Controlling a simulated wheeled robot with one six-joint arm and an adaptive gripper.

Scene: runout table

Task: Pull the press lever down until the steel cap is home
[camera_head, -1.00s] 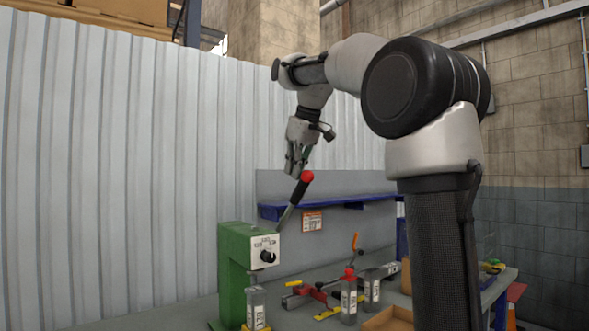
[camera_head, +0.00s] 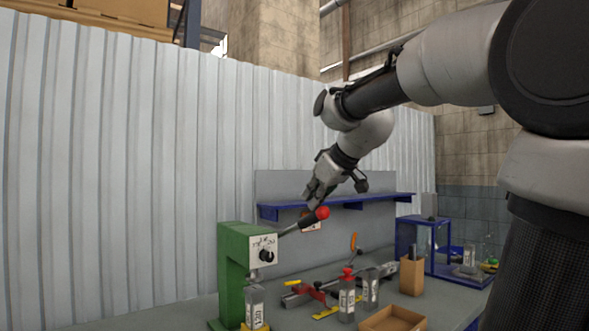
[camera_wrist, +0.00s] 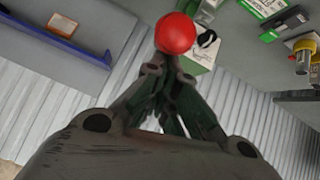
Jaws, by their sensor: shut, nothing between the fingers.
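The green press (camera_head: 232,262) stands on the table at left of centre. Its lever (camera_head: 292,228) slopes up to the right at a shallow angle and ends in a red knob (camera_head: 322,212). My gripper (camera_head: 312,203) is shut and empty, with its fingertips at the upper left of the knob, close to or touching it. In the wrist view the red knob (camera_wrist: 175,33) is just beyond the closed fingertips (camera_wrist: 165,65). A grey labelled cylinder (camera_head: 255,306) stands under the press head. I cannot make out the steel cap or how it sits.
Right of the press are a red-topped labelled cylinder (camera_head: 347,296), another grey cylinder (camera_head: 370,288), a red clamp (camera_head: 308,292) and an open tan tray (camera_head: 393,319). A blue shelf (camera_head: 345,202) runs behind. A blue-framed case (camera_head: 440,245) stands at back right.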

